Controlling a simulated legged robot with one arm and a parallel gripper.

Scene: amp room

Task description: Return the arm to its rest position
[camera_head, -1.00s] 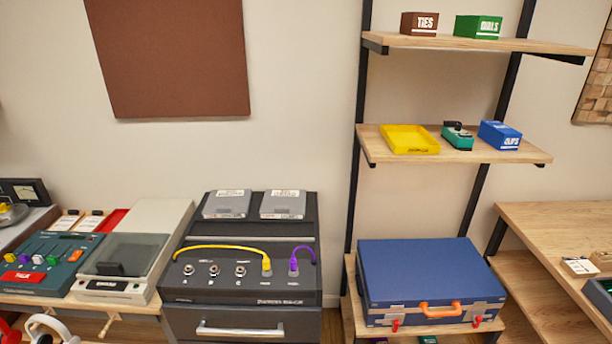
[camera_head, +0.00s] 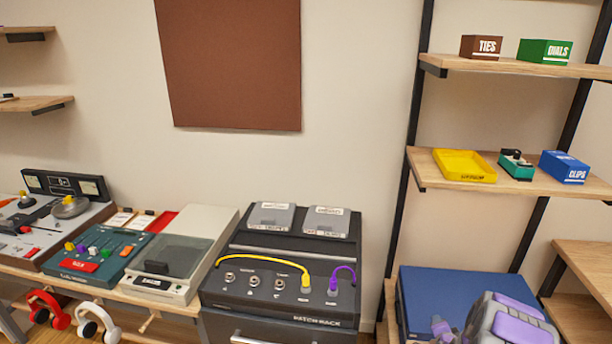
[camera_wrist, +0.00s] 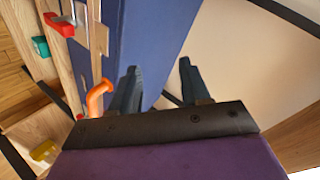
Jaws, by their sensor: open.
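My gripper (camera_wrist: 158,80) shows in the wrist view with its two dark fingers apart and nothing between them. The blue case (camera_wrist: 150,40) with its orange handle (camera_wrist: 97,97) lies just beyond and left of the fingers there. In the head view, my grey and purple arm (camera_head: 508,322) shows at the bottom right, in front of the blue case (camera_head: 450,290). It hides the case's front right part. Whether the fingers touch the case I cannot tell.
The patch rack (camera_head: 280,290) stands left of the case. Shelves above the case hold a yellow tray (camera_head: 464,166), a green CLIPS-side dispenser (camera_head: 516,165), a blue CLIPS box (camera_head: 564,167) and labelled boxes. A wooden table edge (camera_head: 585,260) is at the right.

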